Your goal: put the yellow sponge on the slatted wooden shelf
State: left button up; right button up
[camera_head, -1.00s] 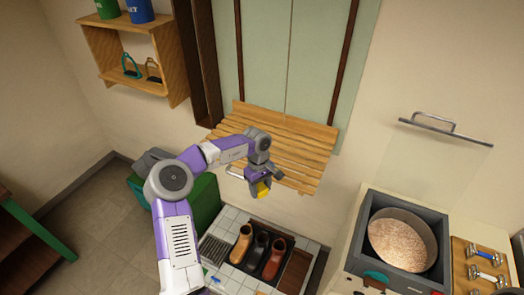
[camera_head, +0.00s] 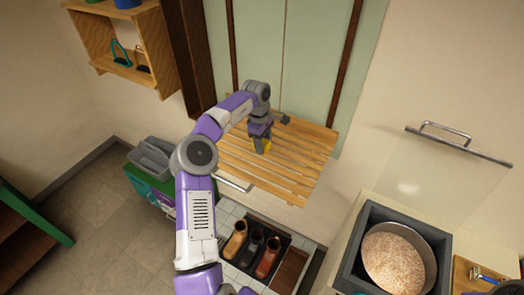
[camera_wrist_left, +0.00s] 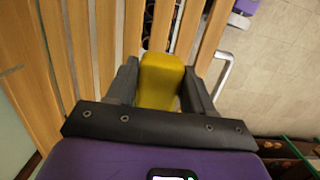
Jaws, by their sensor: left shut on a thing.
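The yellow sponge (camera_wrist_left: 160,80) is between the two fingers of my left gripper (camera_wrist_left: 160,92), which is shut on it in the left wrist view. In the head view the left gripper (camera_head: 261,147) is over the slatted wooden shelf (camera_head: 300,165), and only a small yellow part of the sponge (camera_head: 266,146) shows. The shelf's slats (camera_wrist_left: 65,40) also lie below the sponge in the left wrist view. I cannot tell whether the sponge touches the slats. My right gripper is not in view.
A metal rail (camera_head: 234,184) runs at the shelf's front left edge. Several boots (camera_head: 252,247) stand in a tray below the shelf. A grey box with a round pan of grain (camera_head: 400,258) stands at the right. The right part of the shelf is bare.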

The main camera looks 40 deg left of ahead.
aim_at(264, 163)
pick_arm(q)
jog(key=shift+s+f, duration=0.2)
jog(key=shift+f, duration=1)
jog(key=shift+w+f, duration=0.15)
jog(key=shift+f, duration=2.45)
jog(key=shift+f, duration=0.1)
jog(key=o, duration=0.9)
jog(key=shift+o, duration=0.2)
jog(key=r, duration=0.4)
jog(key=a+r, duration=0.1)
jog(key=r, duration=0.7)
jog(key=shift+a+r, duration=0.1)
jog(key=shift+a, duration=0.15)
jog(key=shift+s, duration=0.2)
